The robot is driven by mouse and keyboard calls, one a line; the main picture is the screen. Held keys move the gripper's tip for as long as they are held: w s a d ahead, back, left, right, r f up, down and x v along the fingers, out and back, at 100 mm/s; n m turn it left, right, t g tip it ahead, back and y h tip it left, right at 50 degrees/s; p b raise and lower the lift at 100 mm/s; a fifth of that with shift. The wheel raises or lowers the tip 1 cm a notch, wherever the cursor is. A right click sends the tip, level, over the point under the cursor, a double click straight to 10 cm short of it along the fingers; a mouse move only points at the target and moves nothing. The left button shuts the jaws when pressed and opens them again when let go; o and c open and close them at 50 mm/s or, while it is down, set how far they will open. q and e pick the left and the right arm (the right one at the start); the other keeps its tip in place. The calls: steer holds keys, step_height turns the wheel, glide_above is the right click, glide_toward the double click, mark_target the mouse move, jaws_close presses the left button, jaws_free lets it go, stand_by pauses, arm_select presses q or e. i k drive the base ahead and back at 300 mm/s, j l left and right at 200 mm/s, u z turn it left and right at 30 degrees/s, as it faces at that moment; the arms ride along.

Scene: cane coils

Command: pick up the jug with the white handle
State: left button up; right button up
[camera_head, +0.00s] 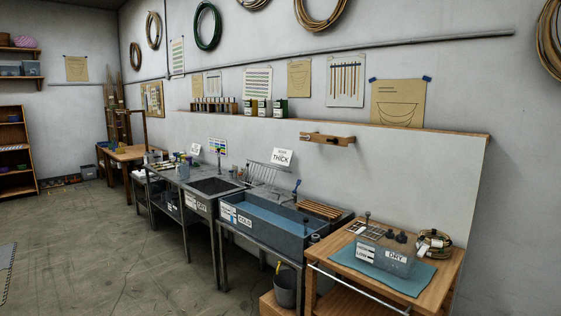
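I cannot make out a jug with a white handle for certain. A small grey, jug-like vessel (183,171) stands among other small items on the far part of the metal bench, left of the dark sink. It is too small to tell whether it has a handle or what colour that is. Neither of my grippers shows in the head view.
A blue-lined trough (268,218) marked COLD stands mid-right, with a dark basin (213,186) left of it. Floor at left is clear.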

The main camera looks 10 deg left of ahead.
mark_target(183, 167)
steer(key=i+j+u, duration=1.1)
steer(key=i, duration=0.3)
steer(key=i+u, duration=0.4)
steer(key=i, duration=4.05)
steer(key=i+j+z, duration=0.2)
steer(key=i+z, duration=0.15)
steer(key=i, duration=0.3)
steer(key=i+j+z, duration=0.35)
steer(key=i, duration=0.25)
steer(key=i+j+z, duration=0.35)
steer(key=i+j, duration=0.15)
steer(key=i, duration=0.05)
